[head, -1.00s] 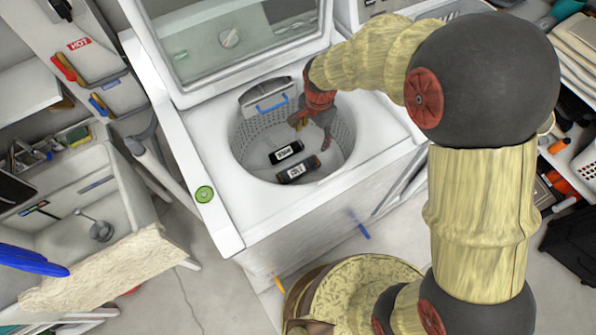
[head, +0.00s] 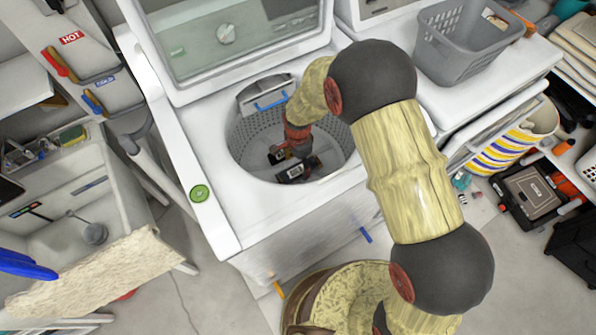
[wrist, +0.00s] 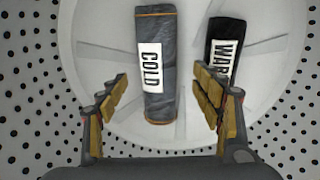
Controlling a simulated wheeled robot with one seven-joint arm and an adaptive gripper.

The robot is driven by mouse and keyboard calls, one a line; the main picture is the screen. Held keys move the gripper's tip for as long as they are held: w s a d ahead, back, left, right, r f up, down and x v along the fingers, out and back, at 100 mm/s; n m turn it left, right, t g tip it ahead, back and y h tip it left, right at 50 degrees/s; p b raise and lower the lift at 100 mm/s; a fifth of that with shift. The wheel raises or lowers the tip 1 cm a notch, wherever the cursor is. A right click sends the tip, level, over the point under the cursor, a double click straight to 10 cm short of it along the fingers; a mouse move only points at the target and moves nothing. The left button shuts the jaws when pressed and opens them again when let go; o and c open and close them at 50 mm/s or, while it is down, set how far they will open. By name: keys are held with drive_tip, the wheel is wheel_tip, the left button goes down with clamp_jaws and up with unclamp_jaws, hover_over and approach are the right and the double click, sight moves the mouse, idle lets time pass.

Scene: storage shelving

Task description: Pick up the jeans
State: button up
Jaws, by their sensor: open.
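A grey rolled garment with orange stitching and a white COLD label, which looks like the jeans (wrist: 158,28), lies on the drum floor in the wrist view. In the head view the jeans (head: 310,165) are partly hidden by my gripper. A black roll labelled WARM (wrist: 228,32) lies to their right in the wrist view; it also shows in the head view (head: 277,156). My gripper (wrist: 161,84) is open and empty, its fingers on either side of the jeans' lower end. In the head view my gripper (head: 291,156) is inside the drum. Contact cannot be told.
The perforated drum wall (wrist: 35,85) of the washer (head: 225,215) surrounds my gripper. The washer's lid (head: 245,45) stands open behind. A grey basket (head: 455,50) stands on the machine at right. A sink (head: 75,205) is at left.

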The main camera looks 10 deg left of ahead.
wheel_tip(320, 180, down, 2)
drive_tip(key=shift+f, duration=0.1)
drive_tip(key=shift+c, duration=0.3)
drive_tip(key=c, duration=1.5)
